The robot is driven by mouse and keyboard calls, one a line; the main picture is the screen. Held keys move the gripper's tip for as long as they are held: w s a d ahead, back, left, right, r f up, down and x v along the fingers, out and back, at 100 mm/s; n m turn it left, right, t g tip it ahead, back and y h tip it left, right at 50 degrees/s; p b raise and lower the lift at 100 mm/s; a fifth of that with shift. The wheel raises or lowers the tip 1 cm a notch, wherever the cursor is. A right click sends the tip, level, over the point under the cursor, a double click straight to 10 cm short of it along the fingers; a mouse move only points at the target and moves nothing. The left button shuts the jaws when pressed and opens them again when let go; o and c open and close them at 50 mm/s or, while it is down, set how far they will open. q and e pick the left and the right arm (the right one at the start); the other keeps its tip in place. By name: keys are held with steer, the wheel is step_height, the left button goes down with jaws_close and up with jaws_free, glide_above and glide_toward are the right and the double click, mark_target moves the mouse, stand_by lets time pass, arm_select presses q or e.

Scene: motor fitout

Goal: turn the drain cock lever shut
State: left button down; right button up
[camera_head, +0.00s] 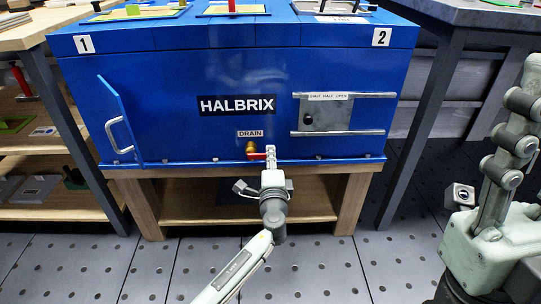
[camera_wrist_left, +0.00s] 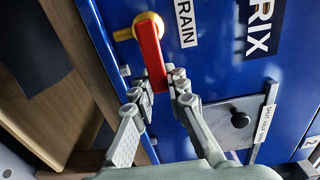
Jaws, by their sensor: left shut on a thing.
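The drain cock (camera_head: 250,149) is a brass fitting low on the front of the blue housing, under the DRAIN label (camera_head: 250,133). Its red lever (camera_head: 258,156) points right, roughly level. In the left wrist view the brass cock (camera_wrist_left: 140,25) and the red lever (camera_wrist_left: 151,52) show closely. My right gripper (camera_head: 510,130) is at the right edge, far from the cock and partly cut off.
An open blue door with a handle (camera_head: 120,136) stands out at the housing's left. A grey sliding plate (camera_head: 326,116) sits between two rails on the right. A wooden bench (camera_head: 353,205) carries the housing. Grey floor lies in front.

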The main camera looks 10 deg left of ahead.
arm_select(q)
steer(key=c, duration=1.5)
jaws_free()
steer(key=shift+r, duration=0.1)
step_height(320, 180, up, 10)
steer(key=shift+f, duration=0.1)
steer(key=shift+c, duration=0.5)
